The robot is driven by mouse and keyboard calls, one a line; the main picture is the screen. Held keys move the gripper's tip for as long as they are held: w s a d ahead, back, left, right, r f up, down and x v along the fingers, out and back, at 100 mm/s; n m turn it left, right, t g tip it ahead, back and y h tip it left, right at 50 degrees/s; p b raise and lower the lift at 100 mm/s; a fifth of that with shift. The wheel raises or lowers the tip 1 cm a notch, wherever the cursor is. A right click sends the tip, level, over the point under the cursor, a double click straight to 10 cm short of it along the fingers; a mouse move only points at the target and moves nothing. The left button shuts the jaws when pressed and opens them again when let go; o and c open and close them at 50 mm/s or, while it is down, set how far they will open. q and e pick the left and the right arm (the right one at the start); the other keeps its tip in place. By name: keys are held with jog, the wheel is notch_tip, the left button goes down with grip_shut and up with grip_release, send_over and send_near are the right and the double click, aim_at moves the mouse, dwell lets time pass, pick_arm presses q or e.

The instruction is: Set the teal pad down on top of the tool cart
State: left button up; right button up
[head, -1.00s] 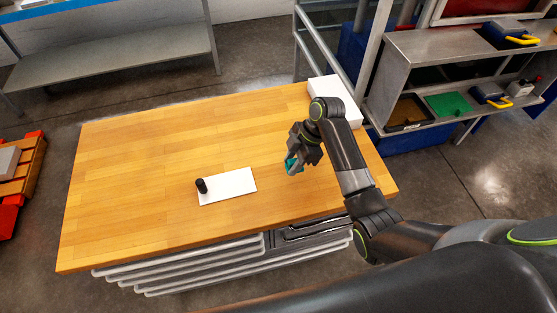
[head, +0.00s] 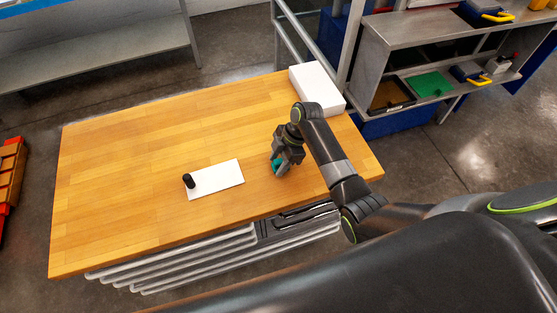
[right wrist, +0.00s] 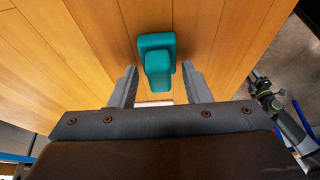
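The teal pad (head: 276,164) is at the wooden top of the tool cart (head: 120,180), right of the white plate. In the right wrist view the pad (right wrist: 158,58) shows a wide base and a narrower raised block, and it appears to rest flat on the wood. My right gripper (head: 279,168) is right over the pad. In the wrist view its two fingers (right wrist: 159,72) stand apart on either side of the block, with gaps visible on both sides. My left gripper is not in view.
A white plate (head: 222,178) with a black cylinder (head: 188,180) at its left end lies on the cart top. A white box (head: 318,88) stands at the far right corner. Metal shelves (head: 385,55) with trays stand beyond. The left part of the top is clear.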

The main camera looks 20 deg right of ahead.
jog(key=shift+o, duration=0.8)
jog(key=shift+r, duration=0.25)
jog(key=shift+d+r, duration=0.25)
jog(key=shift+r, duration=0.05)
jog(key=b+v, duration=0.2)
jog(key=v, duration=0.9)
jog(key=shift+r, duration=0.1)
